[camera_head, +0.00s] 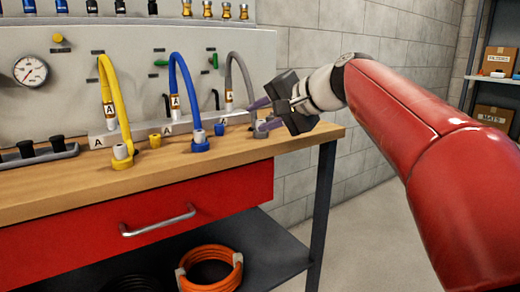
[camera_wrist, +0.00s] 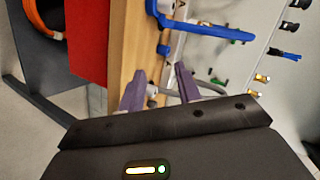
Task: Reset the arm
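My gripper (camera_head: 263,115) is at the right end of the workbench, by the grey hose (camera_head: 240,75) and its grey end fitting (camera_head: 262,130). In the wrist view its two purple fingers (camera_wrist: 160,88) stand apart, with a gap between them. Part of the grey hose (camera_wrist: 210,88) shows beyond and between the fingers. I see no sign that the fingers grip it; the exact clearance is unclear. My red arm reaches in from the right in the head view.
A blue hose (camera_head: 184,75) and a yellow hose (camera_head: 108,85) stand left of the grey one on the wooden bench (camera_head: 60,190). A gauge (camera_head: 31,71) is on the back panel. A shelf with boxes (camera_head: 500,60) stands far right. The floor right of the bench looks clear.

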